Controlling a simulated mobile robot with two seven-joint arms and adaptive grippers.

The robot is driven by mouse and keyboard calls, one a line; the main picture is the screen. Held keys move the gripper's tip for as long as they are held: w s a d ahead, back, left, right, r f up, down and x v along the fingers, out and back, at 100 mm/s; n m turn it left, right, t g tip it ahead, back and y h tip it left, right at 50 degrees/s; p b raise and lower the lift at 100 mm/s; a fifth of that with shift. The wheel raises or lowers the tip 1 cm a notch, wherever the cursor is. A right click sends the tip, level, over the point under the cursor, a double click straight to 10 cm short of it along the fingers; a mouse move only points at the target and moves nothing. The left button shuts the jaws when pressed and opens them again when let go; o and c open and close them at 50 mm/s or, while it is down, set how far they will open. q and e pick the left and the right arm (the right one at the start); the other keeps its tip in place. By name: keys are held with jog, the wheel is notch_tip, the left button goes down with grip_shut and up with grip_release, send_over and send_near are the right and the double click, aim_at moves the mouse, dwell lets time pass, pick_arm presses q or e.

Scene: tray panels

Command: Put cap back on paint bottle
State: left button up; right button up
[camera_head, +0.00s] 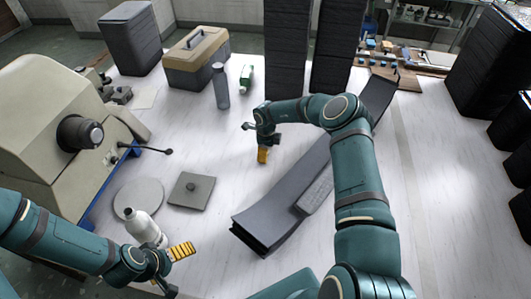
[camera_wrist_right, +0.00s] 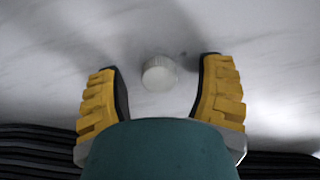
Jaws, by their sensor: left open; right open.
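My right gripper (camera_head: 262,154) points down over the middle of the table. In the right wrist view my right gripper (camera_wrist_right: 162,68) is open, and a round white cap (camera_wrist_right: 159,73) lies on the table between its two yellow fingers, with gaps on both sides. The cap is not distinguishable in the head view.
A grey square plate (camera_head: 190,190) and a round disc (camera_head: 138,198) lie near the bottle. A large beige machine (camera_head: 50,110) stands left. Long dark panels (camera_head: 285,205) lie right of centre. A toolbox (camera_head: 197,57) and grey bottle (camera_head: 220,86) stand behind.

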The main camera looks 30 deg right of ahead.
jog(key=shift+r, duration=0.1)
jog(key=shift+c, duration=0.2)
jog(key=c, duration=0.8)
notch_tip(320, 180, up, 10)
jog(key=shift+p, duration=0.4)
